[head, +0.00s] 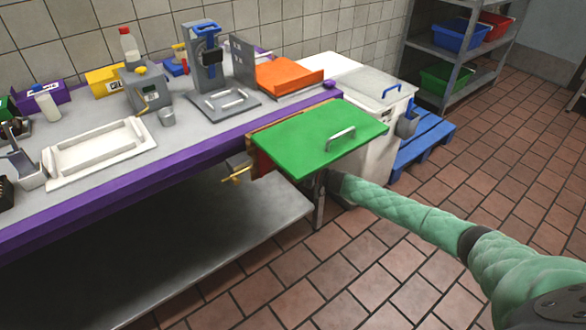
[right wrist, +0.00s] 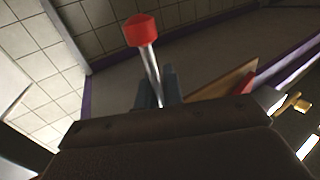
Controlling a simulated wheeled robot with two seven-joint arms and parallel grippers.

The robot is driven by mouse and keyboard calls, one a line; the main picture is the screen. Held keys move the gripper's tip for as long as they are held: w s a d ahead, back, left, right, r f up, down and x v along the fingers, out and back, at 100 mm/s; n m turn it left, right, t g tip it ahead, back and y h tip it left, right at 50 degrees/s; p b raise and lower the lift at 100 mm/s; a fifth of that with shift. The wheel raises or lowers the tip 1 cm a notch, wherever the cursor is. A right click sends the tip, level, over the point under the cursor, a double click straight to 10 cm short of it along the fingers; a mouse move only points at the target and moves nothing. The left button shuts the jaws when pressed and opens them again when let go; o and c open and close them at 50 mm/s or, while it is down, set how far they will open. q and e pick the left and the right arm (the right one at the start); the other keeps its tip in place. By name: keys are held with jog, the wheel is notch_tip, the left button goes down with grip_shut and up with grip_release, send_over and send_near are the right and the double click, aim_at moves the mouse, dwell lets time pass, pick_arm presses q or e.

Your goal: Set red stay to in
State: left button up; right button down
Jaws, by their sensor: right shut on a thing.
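The red stay (right wrist: 142,32), a thin metal rod with a red knob, stands up tilted in the right wrist view. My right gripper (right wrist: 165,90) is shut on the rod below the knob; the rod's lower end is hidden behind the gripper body. In the head view my right arm reaches in from the lower right to under the green flap (head: 300,140), which hides the gripper and the stay. The flap has a metal handle and extends from the right end of the counter. My left gripper is not in view.
The grey counter (head: 190,135) with a purple edge carries a white tray (head: 60,178), machines and an orange lid (head: 290,76). A brass fitting (head: 237,177) sticks out below the counter edge. A white bin (head: 370,100) and blue pallet (head: 430,135) stand beyond; tiled floor is free at right.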

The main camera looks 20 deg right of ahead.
jog(key=shift+a, duration=0.15)
jog(key=c, duration=1.5)
grip_release()
jog(key=shift+a, duration=0.1)
pick_arm(q)
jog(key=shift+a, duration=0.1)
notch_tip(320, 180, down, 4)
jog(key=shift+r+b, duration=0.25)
jog(key=shift+b, duration=0.15)
pick_arm(e)
jog(key=v, duration=0.7)
jog(key=shift+s+d, duration=0.2)
jog(key=shift+d, duration=0.1)
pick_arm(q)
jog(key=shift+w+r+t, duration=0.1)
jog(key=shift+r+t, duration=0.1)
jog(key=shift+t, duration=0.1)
